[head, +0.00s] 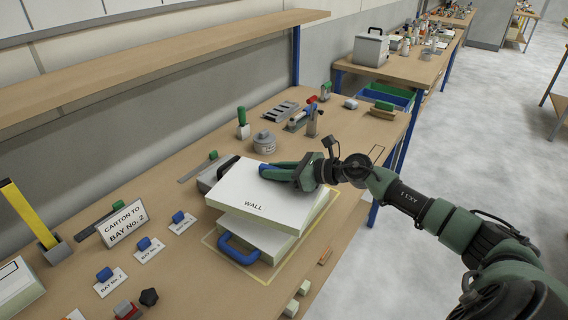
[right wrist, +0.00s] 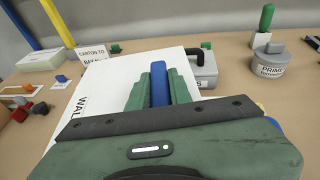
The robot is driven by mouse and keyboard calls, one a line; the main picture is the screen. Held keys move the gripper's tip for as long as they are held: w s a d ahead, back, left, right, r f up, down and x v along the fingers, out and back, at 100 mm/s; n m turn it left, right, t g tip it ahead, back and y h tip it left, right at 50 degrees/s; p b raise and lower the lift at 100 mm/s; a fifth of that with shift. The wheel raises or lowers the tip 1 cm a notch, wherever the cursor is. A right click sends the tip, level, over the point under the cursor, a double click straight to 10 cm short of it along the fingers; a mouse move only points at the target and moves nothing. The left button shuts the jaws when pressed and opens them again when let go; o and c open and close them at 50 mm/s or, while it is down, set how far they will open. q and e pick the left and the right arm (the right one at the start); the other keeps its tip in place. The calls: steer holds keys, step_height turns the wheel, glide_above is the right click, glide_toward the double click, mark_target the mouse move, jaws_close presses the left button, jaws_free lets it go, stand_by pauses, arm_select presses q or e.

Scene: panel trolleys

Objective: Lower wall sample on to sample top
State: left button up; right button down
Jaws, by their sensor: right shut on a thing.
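The wall sample (head: 245,190) is a white panel with pale green edges, marked WALL. It also shows in the right wrist view (right wrist: 108,85). My right gripper (head: 280,172) is shut on its blue handle (right wrist: 158,84), over the panel's upper face. Directly below is a second white sample (head: 263,238) with a blue handle (head: 236,250) at its front left. The wall sample covers most of its top and sits slightly turned against it. Whether the two touch is hard to tell. My left gripper is not in view.
A yellow outline (head: 258,276) surrounds the lower sample on the bench. A grey case (right wrist: 203,72) stands close behind the panels, with a round primer tin (head: 265,142) beyond. A CARTON TO BAY No. 2 sign (head: 122,223) and blue-knobbed cards stand left. Small blocks lie at the front edge.

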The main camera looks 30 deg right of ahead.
steer(key=d, duration=0.1)
steer(key=w+d, duration=0.1)
steer(key=d+r+h, duration=0.1)
steer(key=shift+w+d+m+t, duration=0.2)
steer(key=shift+m+t, duration=0.1)
steer(key=shift+m, duration=0.1)
steer(key=shift+w+d, duration=0.3)
steer(key=shift+d, duration=0.1)
steer(key=shift+a, duration=0.1)
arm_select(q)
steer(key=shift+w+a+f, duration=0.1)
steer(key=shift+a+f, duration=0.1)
arm_select(e)
steer(key=shift+s, duration=0.1)
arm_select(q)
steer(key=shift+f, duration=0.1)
arm_select(e)
steer(key=shift+f+b, duration=0.8)
steer(key=shift+b, duration=0.2)
arm_select(q)
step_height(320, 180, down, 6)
steer(key=b, duration=0.4)
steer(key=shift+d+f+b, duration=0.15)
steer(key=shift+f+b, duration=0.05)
steer(key=shift+b, duration=0.2)
arm_select(e)
steer(key=shift+f, duration=2.6)
